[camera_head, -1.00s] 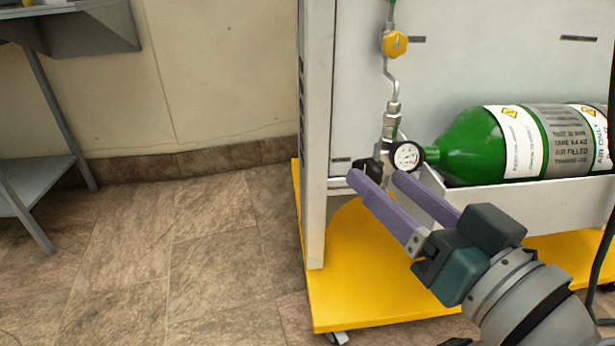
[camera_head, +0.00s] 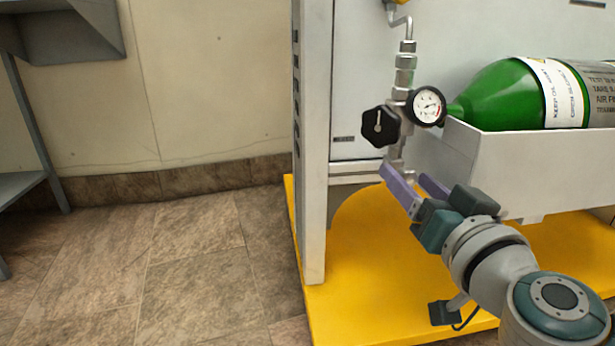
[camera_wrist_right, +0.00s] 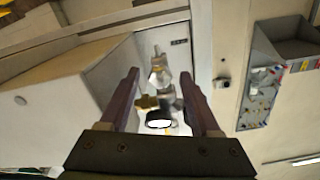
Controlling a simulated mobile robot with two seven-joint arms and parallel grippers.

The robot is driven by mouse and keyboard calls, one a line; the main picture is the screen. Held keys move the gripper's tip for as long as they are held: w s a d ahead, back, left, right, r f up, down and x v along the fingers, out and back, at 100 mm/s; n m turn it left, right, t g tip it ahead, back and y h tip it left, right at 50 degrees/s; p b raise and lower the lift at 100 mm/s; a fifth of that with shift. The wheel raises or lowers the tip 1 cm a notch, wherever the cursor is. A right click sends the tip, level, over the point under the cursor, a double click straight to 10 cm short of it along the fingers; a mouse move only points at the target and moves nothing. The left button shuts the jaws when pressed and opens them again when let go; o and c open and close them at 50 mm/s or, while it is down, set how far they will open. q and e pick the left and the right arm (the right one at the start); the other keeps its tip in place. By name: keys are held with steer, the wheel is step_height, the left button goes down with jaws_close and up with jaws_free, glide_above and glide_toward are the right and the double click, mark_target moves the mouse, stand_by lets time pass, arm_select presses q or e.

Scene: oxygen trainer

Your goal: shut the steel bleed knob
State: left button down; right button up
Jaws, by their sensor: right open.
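The steel valve assembly (camera_head: 405,82) stands upright on the cabinet front, with a black hand knob (camera_head: 380,126) and a round gauge (camera_head: 428,106). A steel stub (camera_head: 396,153) runs down below the black knob. The steel bleed knob seems to be at its lower end, largely hidden by my fingers. My right gripper (camera_head: 403,174) is open, its purple fingers just below and in front of the assembly. In the right wrist view, a steel piece (camera_wrist_right: 159,76) shows between the open fingers; I cannot tell if it is the bleed knob. My left gripper is out of view.
A green cylinder (camera_head: 500,92) lies in a white trough (camera_head: 500,155) right of the valve, close to my right gripper. The cabinet's pale upright (camera_head: 313,150) stands left, above a yellow base (camera_head: 350,285). Open floor (camera_head: 190,270) lies left of it.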

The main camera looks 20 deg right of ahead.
steer(key=shift+x, duration=0.8)
jaws_close()
